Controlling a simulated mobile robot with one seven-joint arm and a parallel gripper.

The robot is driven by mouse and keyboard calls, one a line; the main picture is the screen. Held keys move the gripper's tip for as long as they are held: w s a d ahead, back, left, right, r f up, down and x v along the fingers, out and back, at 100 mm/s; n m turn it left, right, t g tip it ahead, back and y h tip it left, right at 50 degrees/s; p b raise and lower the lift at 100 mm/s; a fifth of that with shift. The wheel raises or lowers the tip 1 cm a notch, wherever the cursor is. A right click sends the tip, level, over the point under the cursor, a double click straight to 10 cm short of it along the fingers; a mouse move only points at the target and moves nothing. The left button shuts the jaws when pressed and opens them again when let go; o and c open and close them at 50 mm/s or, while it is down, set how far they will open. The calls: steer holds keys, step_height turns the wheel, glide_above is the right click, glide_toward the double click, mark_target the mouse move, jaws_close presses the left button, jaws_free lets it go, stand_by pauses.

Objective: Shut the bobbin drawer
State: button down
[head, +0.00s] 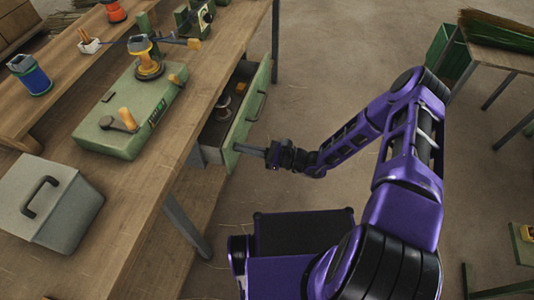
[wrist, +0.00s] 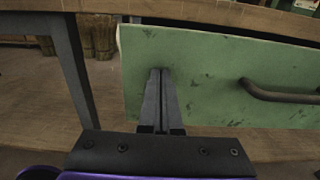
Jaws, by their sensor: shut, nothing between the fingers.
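The bobbin drawer (head: 245,118) is green-fronted and stands pulled out from under the workbench in the head view. Several small items, one of them orange, show inside it. Its green front (wrist: 205,75) fills much of the wrist view, with a dark bar handle (wrist: 280,94) at the right. My gripper (head: 266,152) is shut and empty, at the near end of the drawer front. In the wrist view my fingertips (wrist: 160,72) are side by side against or just before the front, left of the handle. I cannot tell whether they touch it.
A wooden workbench (head: 150,190) carries a green winding machine (head: 125,105) and a grey lidded box (head: 45,203). A bench leg (wrist: 72,70) stands left of the drawer in the wrist view. A table with a green bin (head: 447,55) is at the upper right. Open floor lies between.

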steer(key=x, duration=0.8)
steer(key=shift+b, duration=0.3)
steer(key=shift+w+a, duration=0.1)
steer(key=shift+a, duration=0.1)
steer(key=shift+r, duration=0.1)
steer(key=shift+d, duration=0.3)
steer(key=v, duration=1.4)
